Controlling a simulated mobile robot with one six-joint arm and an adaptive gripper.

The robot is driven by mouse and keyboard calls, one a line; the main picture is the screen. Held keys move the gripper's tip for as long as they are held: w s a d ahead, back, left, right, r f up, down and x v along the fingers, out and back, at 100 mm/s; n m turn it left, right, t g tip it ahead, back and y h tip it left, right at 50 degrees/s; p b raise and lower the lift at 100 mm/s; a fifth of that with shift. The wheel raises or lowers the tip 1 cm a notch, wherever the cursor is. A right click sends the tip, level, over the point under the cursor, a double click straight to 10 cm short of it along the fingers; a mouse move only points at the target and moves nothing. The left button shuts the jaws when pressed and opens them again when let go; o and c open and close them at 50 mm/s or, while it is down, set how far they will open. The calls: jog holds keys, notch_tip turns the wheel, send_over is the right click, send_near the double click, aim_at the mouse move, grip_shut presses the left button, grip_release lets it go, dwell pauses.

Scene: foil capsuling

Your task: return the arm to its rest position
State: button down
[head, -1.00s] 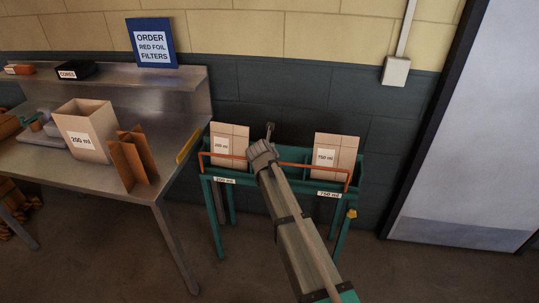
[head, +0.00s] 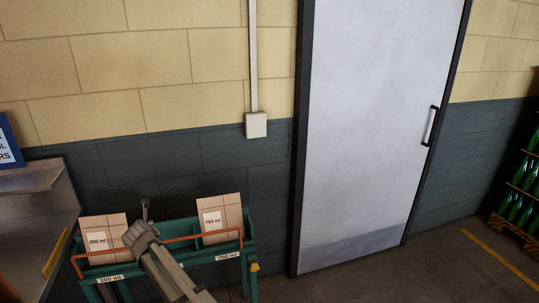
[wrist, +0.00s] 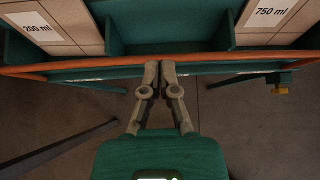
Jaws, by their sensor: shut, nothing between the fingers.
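My arm reaches up from the bottom of the head view, and its wrist (head: 142,236) is in front of a green rack. In the wrist view my gripper (wrist: 160,66) is shut and empty, with its fingertips together close to the rack's orange rail (wrist: 215,69). I cannot tell whether the tips touch the rail. The green rack (head: 190,227) holds a carton labelled 200 ml (head: 100,224) at its left and a carton labelled 750 ml (head: 222,209) at its right. Between the cartons, the compartment (wrist: 160,30) shows no carton.
A steel bench (head: 40,225) stands left of the rack. A grey door (head: 370,130) is to the right, with clear floor (head: 400,275) in front. Crates of green bottles (head: 522,185) stand at the far right. A wall box (head: 256,125) is above the rack.

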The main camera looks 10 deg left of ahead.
jog(key=w+d+f+m+g+h, duration=0.1)
jog(key=w+d+m+h, duration=0.15)
jog(key=d+m, duration=0.8)
jog(key=w+d+f+m+g+h+p, duration=0.1)
jog(key=w+d+m, duration=0.25)
jog(key=d, duration=1.35)
jog(key=w+d+f+m+g+h, duration=0.15)
jog(key=w+d+m, duration=0.35)
jog(key=d, duration=0.9)
jog(key=s+d+m+g, duration=0.1)
jog(key=s+d+m, duration=0.4)
jog(key=d, duration=0.6)
jog(key=s+d+m+g+p, duration=0.1)
jog(key=s+d+m, duration=0.4)
jog(key=d+m, duration=0.5)
jog(key=s+d+f+m+g, duration=0.1)
jog(key=s+d+m+g, duration=0.2)
jog(key=s+d+m, duration=0.2)
jog(key=d+m, duration=0.3)
jog(key=d, duration=0.3)
jog(key=shift+s+d, duration=0.25)
jog(key=shift+d, duration=0.1)
jog(key=shift+f+g, duration=0.1)
jog(key=shift+g, duration=0.15)
